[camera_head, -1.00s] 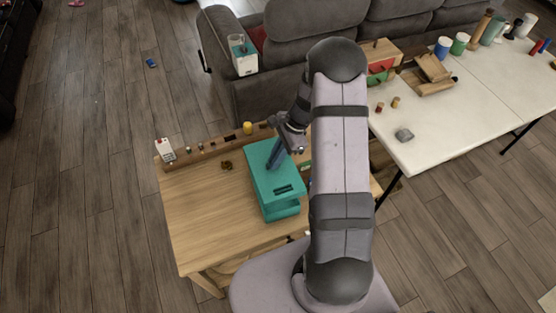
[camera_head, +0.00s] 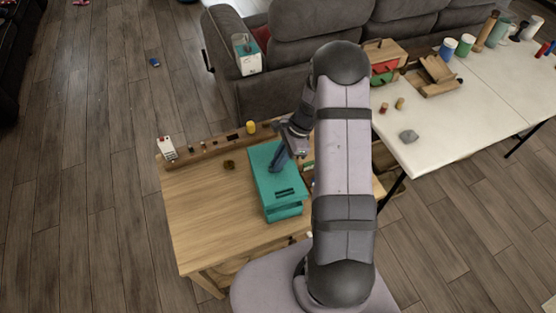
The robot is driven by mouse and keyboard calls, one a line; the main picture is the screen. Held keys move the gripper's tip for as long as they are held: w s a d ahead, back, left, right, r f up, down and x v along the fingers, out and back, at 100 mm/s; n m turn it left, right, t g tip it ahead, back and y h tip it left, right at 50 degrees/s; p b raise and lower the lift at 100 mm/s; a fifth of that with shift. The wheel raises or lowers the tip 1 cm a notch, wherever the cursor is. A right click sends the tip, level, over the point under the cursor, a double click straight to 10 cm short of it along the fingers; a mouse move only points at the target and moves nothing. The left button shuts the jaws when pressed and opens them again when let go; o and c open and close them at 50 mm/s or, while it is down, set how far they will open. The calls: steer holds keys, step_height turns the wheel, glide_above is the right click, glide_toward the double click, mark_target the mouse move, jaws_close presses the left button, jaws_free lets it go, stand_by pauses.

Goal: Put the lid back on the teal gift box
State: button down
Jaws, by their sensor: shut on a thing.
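The teal lid (camera_head: 264,187) is a flat rectangular panel with a dark mark near its front end. It lies over the teal gift box (camera_head: 287,213) on the wooden table. The box's front shows below the lid's front edge, with a thin dark line between them. I cannot tell whether the lid is fully seated. My gripper (camera_head: 274,167) points down at the far part of the lid and is shut on it. The contact itself is too small to make out, and the box's inside is hidden.
A wooden rail (camera_head: 212,148) with small items and a yellow cup (camera_head: 251,127) runs along the back of the wooden table (camera_head: 205,215). A small brown object (camera_head: 229,164) lies left of the box. The table's front left is clear. A white table (camera_head: 450,125) stands to the right.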

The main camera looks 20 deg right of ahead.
mark_target(283, 168)
steer(key=shift+f+b, duration=1.45)
steer(key=shift+f, duration=0.9)
steer(key=shift+f+b, duration=1.15)
steer(key=shift+f, duration=0.7)
stand_by(0.7)
steer(key=c, duration=1.8)
jaws_free()
steer(key=shift+o, duration=0.2)
steer(key=shift+b+v, duration=0.95)
steer(key=shift+v, duration=2.7)
